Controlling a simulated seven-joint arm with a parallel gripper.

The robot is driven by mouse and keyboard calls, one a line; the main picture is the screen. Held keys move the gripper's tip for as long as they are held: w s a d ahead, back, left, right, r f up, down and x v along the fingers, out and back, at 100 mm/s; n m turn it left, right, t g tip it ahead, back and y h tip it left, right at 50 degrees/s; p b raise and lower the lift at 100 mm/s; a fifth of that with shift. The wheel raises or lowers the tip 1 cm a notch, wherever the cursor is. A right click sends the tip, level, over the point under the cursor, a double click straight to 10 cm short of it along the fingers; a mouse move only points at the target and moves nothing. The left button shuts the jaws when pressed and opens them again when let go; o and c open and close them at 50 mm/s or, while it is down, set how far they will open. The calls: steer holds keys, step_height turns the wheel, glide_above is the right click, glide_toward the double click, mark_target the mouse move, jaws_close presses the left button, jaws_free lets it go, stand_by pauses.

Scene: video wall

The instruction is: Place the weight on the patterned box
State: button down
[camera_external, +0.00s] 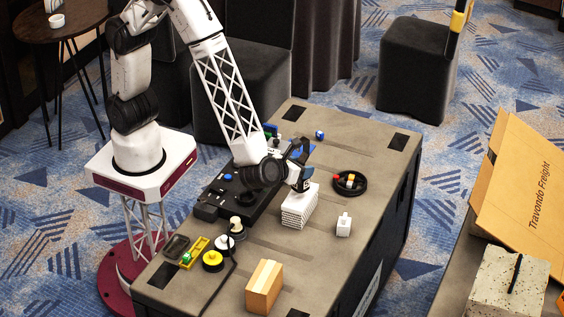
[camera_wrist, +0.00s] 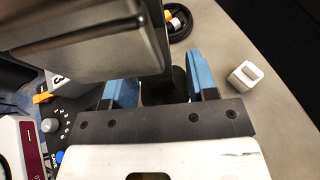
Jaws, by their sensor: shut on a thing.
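My gripper (camera_external: 299,156) is over the middle of the grey case top. Its blue fingers (camera_wrist: 162,88) are shut on a dark upright part between them. A grey metallic block, seemingly the weight (camera_wrist: 85,40), fills the upper left of the wrist view; it shows small below the fingers in the external view (camera_external: 305,178). The box is not clearly visible in the wrist view.
A small white block (camera_external: 343,226) stands right of the box, and a round black tray (camera_external: 361,186) with small items lies behind it. A black control panel (camera_external: 238,197) is at left. A tan box (camera_external: 264,288) and a yellow round item (camera_external: 212,262) stand nearer the front.

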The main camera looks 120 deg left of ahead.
steer(key=shift+f, duration=1.25)
steer(key=shift+f, duration=0.15)
steer(key=shift+c, duration=2.1)
jaws_free()
steer(key=v, duration=1.2)
steer(key=shift+s, duration=0.1)
